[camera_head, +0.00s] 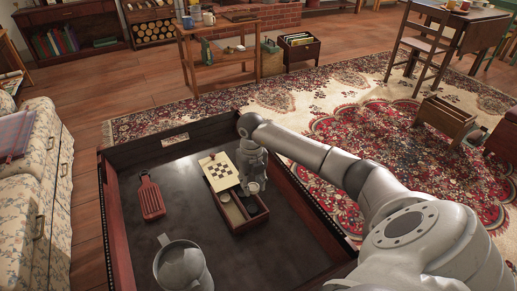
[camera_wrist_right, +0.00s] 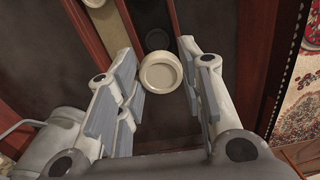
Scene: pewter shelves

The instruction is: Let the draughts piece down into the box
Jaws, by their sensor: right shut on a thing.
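My right gripper (camera_head: 253,187) is above the open wooden box (camera_head: 250,222). In the right wrist view its fingers (camera_wrist_right: 166,82) are shut on a round cream draughts piece (camera_wrist_right: 162,73). The piece (camera_head: 253,188) also shows under the gripper in the head view, over the box's right side. The box has long compartments with a divider. A dark piece (camera_wrist_right: 157,38) lies in the compartment beyond the held piece. Another cream piece (camera_head: 225,197) is in the left compartment. My left gripper is not in view.
The box stands on a dark surface with a raised wooden rim (camera_head: 112,220). A red-brown slotted board (camera_head: 150,199) lies to the left.

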